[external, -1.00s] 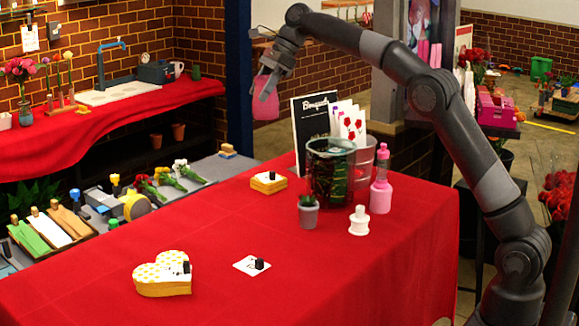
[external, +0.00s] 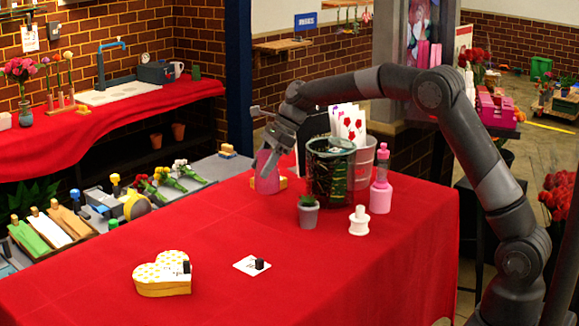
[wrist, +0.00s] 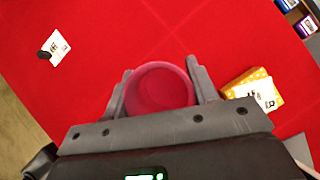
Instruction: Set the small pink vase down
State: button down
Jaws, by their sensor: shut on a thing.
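The small pink vase (external: 267,175) is held upright in my gripper (external: 272,152) near the back of the red table (external: 230,225). In the wrist view the vase (wrist: 160,88) shows from above as a round pink opening between the two fingers of my gripper (wrist: 155,90), which are closed on its sides. In the external view its base is at or just over the red cloth; I cannot tell whether it touches. It stands in front of the small yellow box (external: 283,183), which is partly hidden behind it.
The yellow box (wrist: 252,90) lies close to the right finger. A dark green glass container (external: 330,172), a potted cactus (external: 308,212), a white bottle (external: 359,221) and a pink bottle (external: 381,190) stand to the right. A heart-shaped box (external: 162,275) and a white card (external: 250,266) lie nearer the front.

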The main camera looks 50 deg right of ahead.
aim_at(264, 186)
jog(key=shift+f, duration=3.05)
jog(key=shift+f, duration=0.15)
jog(key=c, duration=0.6)
grip_release()
jog(key=shift+o, duration=0.2)
